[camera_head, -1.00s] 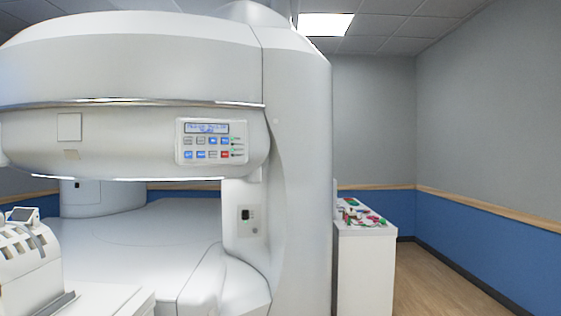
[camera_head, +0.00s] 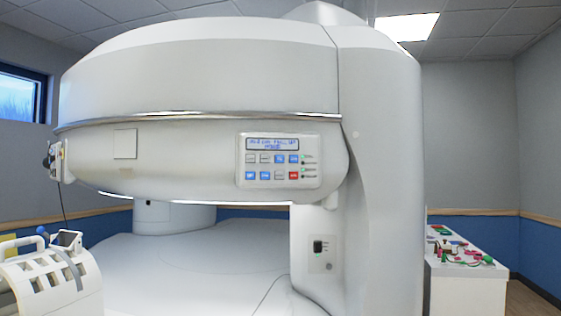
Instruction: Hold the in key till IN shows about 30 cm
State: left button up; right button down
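The control panel (camera_head: 280,161) is on the front of the big white open magnet (camera_head: 200,70). It has a small blue-lit display (camera_head: 272,143) with text too small to read surely. Below the display are two rows of keys, several blue (camera_head: 280,159), some grey and one red (camera_head: 293,176). I cannot tell which one is the in key. The flat patient table (camera_head: 190,262) lies under the upper part of the magnet. Neither of my grippers is in view.
A white slotted coil housing (camera_head: 50,290) stands at the lower left. A white cabinet (camera_head: 465,290) with red and green items on top stands right of the magnet. A socket plate (camera_head: 318,247) is on the magnet's column. A window (camera_head: 22,93) is at the far left.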

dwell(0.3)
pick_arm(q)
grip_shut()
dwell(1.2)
